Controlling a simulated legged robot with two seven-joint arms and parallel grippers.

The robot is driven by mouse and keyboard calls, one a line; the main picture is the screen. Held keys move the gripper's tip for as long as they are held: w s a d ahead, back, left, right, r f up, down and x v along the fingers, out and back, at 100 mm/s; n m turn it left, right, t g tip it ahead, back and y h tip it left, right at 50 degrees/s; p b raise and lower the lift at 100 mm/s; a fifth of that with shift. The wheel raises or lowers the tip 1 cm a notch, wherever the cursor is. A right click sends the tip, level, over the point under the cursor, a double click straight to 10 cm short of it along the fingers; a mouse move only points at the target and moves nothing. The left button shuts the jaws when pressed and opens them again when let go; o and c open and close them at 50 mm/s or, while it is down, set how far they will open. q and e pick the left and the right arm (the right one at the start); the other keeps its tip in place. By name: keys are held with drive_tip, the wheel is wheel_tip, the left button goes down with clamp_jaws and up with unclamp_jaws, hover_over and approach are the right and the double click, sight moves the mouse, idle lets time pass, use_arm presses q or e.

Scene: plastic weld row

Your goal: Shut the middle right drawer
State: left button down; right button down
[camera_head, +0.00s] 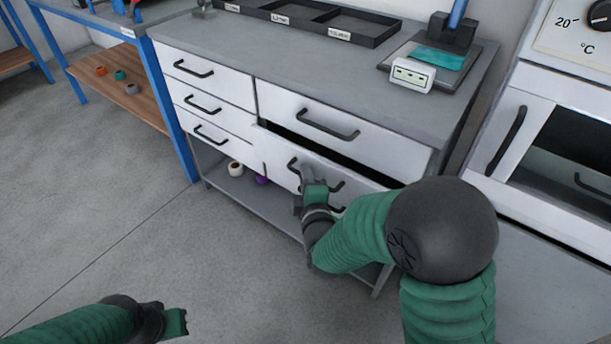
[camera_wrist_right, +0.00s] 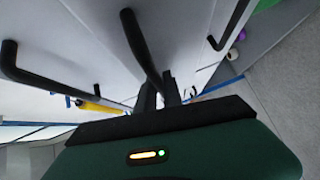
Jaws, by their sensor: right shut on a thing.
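The middle right drawer (camera_head: 280,150) of the grey-topped white cabinet stands partly pulled out, with a dark gap above its front. Its black handle (camera_head: 292,164) is partly hidden behind my right gripper (camera_head: 303,188). My right gripper is shut on this handle. In the right wrist view the handle (camera_wrist_right: 141,45) runs down to the dark fingers (camera_wrist_right: 160,92). My left gripper (camera_head: 178,323) is low at the left, away from the cabinet and apart from everything. Its fingers are too unclear to tell open from shut.
The upper right drawer (camera_head: 385,142) looks shut, as do the left drawers (camera_head: 215,80). A device (camera_head: 412,75) and a black divided tray (camera_head: 375,32) are on the cabinet top. A white oven (camera_head: 540,110) stands close at right. Floor (camera_head: 110,210) at left is clear.

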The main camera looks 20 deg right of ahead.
sight(318, 169)
drive_tip(key=shift+s+d+f, duration=0.1)
drive_tip(key=shift+f, duration=0.15)
idle(0.5)
drive_tip(key=w+d, duration=0.2)
drive_tip(key=d, duration=0.1)
drive_tip(key=shift+w+d+r, duration=0.1)
drive_tip(key=shift+w+d, duration=0.2)
drive_tip(key=shift+w, duration=0.05)
drive_tip(key=c, duration=1.8)
unclamp_jaws()
drive_tip(key=shift+w+r, duration=0.1)
drive_tip(key=shift+r, duration=0.05)
drive_tip(key=shift+p, duration=0.3)
